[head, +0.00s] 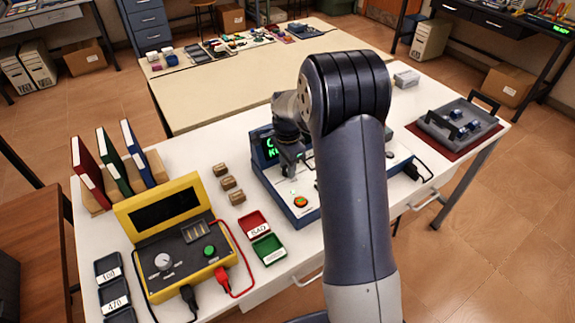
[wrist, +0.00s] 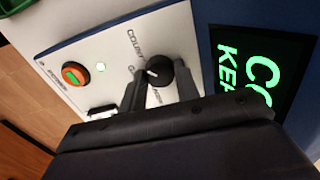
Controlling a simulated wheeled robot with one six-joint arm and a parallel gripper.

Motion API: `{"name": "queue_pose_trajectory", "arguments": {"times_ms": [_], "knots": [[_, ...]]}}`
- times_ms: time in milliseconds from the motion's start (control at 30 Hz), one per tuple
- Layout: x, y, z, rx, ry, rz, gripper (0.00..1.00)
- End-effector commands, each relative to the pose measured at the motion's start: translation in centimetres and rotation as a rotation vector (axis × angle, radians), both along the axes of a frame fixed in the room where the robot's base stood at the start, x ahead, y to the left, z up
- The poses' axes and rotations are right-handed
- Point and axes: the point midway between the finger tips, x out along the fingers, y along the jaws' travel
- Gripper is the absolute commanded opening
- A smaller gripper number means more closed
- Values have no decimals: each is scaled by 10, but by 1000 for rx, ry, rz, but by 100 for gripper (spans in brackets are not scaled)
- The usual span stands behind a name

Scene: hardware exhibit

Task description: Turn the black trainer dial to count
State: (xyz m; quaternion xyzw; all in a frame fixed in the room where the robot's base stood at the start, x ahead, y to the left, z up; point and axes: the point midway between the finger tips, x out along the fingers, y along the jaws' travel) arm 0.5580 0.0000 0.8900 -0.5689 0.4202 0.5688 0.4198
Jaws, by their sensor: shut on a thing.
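The black dial (wrist: 160,68) sits on the white top panel of the blue-sided trainer (head: 309,213). A white mark shows on the dial's face, towards the left in the wrist view. A "COUNT" label is printed just above and left of the dial, and another label, partly covered, is beside it. My gripper (wrist: 159,84) is shut on the dial, one finger on each side. In the head view my gripper (head: 290,165) points down at the trainer, and the dial is hidden there. The trainer's screen (wrist: 257,75) shows green letters, cut off at the frame edge.
An orange-ringed button with a green centre (wrist: 75,74) is on the same panel. Red (head: 253,225) and green (head: 267,250) trays and a yellow meter box (head: 173,205) stand to the left. Small brown blocks (head: 228,184) lie between. A grey tray (head: 458,125) is at the right.

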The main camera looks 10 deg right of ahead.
Motion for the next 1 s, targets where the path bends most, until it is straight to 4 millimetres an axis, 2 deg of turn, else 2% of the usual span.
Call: {"name": "queue_pose_trajectory", "arguments": {"times_ms": [233, 267, 500, 767, 867, 1000], "knots": [[1, 0, 1, 1, -2, -1, 8], [1, 0, 1, 1, -2, -1, 33], [0, 0, 0, 0, -1, 0, 52], [0, 0, 2, 0, -1, 0, 52], [1, 0, 10, 0, -4, 0, 52], [1, 0, 34, 0, -7, 0, 52]]}}
